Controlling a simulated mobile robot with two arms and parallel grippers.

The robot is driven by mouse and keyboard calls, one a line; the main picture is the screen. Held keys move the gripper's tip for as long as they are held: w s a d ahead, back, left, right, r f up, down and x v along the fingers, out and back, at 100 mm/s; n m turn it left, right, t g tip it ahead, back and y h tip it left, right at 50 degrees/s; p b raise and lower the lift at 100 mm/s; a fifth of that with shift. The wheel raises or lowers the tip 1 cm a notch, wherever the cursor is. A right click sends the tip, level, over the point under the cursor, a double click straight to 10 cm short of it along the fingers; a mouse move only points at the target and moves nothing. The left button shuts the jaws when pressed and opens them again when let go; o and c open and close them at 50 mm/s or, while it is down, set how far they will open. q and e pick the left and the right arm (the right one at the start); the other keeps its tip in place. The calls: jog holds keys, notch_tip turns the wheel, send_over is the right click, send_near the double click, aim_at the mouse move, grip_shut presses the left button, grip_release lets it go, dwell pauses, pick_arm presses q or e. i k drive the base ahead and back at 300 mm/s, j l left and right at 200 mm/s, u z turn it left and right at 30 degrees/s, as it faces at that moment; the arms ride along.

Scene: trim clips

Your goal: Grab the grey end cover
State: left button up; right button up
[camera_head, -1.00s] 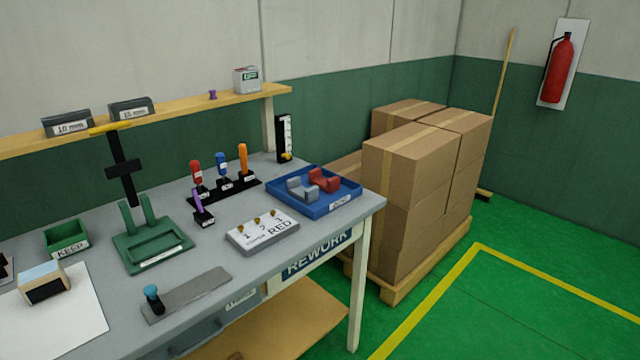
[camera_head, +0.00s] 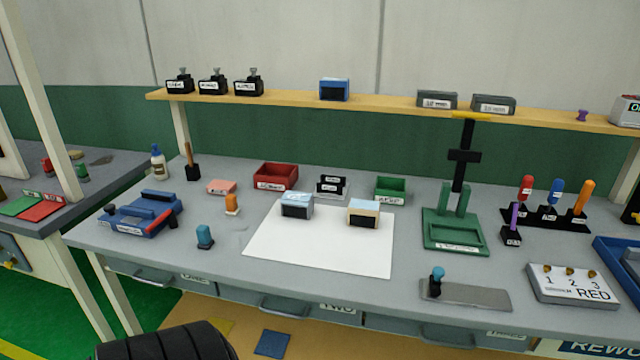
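A grey piece (camera_head: 632,258), which looks like the grey end cover, sits in the blue tray (camera_head: 606,252) at the far right of the workbench. The picture's right edge cuts off both, so only part of the grey piece shows. The red piece seen beside it earlier is out of view. Neither of my grippers is in view.
The grey workbench (camera_head: 400,295) holds a white sheet (camera_head: 315,245) with two small boxes, a green press stand (camera_head: 455,232), a numbered board (camera_head: 573,284) and a screwdriver rack (camera_head: 545,218). A dark ribbed shape (camera_head: 165,343) of unclear kind fills the bottom left.

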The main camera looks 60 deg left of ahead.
aim_at(295, 205)
jog(key=u, duration=1.9)
